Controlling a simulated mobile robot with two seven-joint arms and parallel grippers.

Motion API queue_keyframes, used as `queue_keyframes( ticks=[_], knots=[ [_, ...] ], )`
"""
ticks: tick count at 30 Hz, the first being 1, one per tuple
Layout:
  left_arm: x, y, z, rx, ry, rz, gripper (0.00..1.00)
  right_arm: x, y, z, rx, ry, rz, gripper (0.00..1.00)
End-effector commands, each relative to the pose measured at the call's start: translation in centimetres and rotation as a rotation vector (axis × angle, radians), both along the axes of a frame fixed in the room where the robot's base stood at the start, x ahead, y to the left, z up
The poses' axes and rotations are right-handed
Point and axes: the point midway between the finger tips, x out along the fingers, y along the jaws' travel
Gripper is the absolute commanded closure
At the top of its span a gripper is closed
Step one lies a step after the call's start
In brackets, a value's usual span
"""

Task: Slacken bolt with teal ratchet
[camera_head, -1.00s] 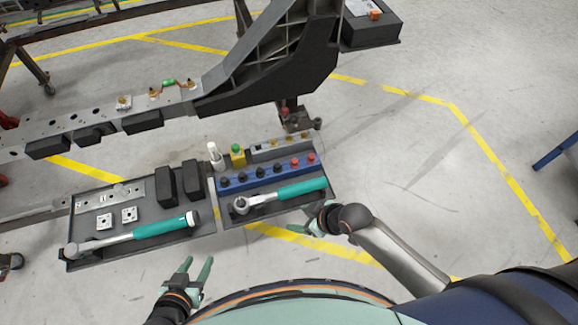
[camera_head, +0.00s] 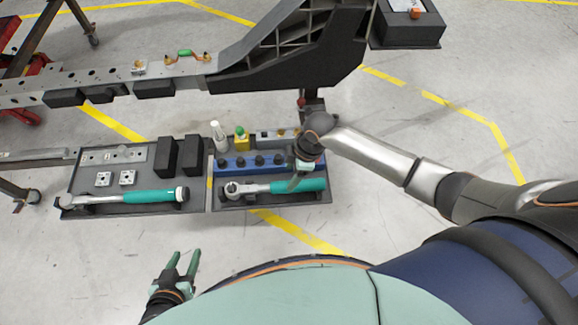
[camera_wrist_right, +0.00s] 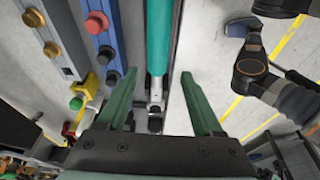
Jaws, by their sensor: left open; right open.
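A teal-handled ratchet (camera_head: 255,187) lies in the right section of the tray, its round metal head to the left. A similar teal-handled tool (camera_head: 135,197) lies in the left section. My right gripper (camera_head: 296,182) is open above the right ratchet's handle. In the right wrist view the teal handle (camera_wrist_right: 158,38) runs between the two spread fingers (camera_wrist_right: 160,75); I cannot tell whether they touch it. My left gripper (camera_head: 184,258) is open and empty in front of the tray. Brass-coloured bolts (camera_head: 206,57) sit on the grey chassis rail; which one is meant is unclear.
The tray (camera_head: 110,211) also holds black blocks (camera_head: 190,155) and a blue socket rack (camera_head: 232,161). A white bottle (camera_head: 219,136) and a yellow item with a green top (camera_head: 241,139) stand behind. The black chassis arm (camera_head: 280,70) rises beyond. Floor in front is clear.

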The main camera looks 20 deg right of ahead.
Motion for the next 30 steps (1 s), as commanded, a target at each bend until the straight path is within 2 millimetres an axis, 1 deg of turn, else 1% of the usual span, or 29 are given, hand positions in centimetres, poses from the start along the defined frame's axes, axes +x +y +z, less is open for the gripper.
queue_keyframes(
  ticks=[5,8,11,16,18,21,23,27,30],
  knots=[
    [0.0,0.0,-0.3,0.000,0.000,0.000,0.50,0.3,-0.5,0.0,-0.016,0.009,0.023,0.32],
    [0.0,0.0,-1.0,0.000,0.000,0.000,0.50,0.3,-0.4,-0.6,-0.018,0.011,0.024,0.32],
    [0.0,0.0,-2.2,0.000,-0.001,0.000,0.50,0.3,-0.1,-1.8,-0.017,0.011,0.024,0.32],
    [-0.1,0.0,-5.1,-0.001,0.003,0.000,0.50,0.5,0.4,-4.4,-0.016,0.011,0.023,0.32],
    [0.5,-1.0,-5.4,-0.012,0.004,-0.018,0.50,0.5,0.7,-5.4,-0.016,0.010,0.023,0.32],
    [1.0,-1.9,-6.2,-0.021,0.001,-0.035,0.50,0.7,1.1,-6.8,-0.016,0.009,0.023,0.32],
    [1.1,-2.1,-5.9,-0.023,0.003,-0.040,0.50,0.7,1.2,-7.1,-0.017,0.011,0.022,0.32],
    [1.3,-2.5,-6.3,-0.028,0.002,-0.049,0.50,0.9,1.6,-8.5,-0.016,0.010,0.022,0.32],
    [1.3,-2.8,-6.5,-0.031,0.004,-0.054,0.50,0.9,1.8,-9.1,-0.016,0.010,0.022,0.32]
  ],
)
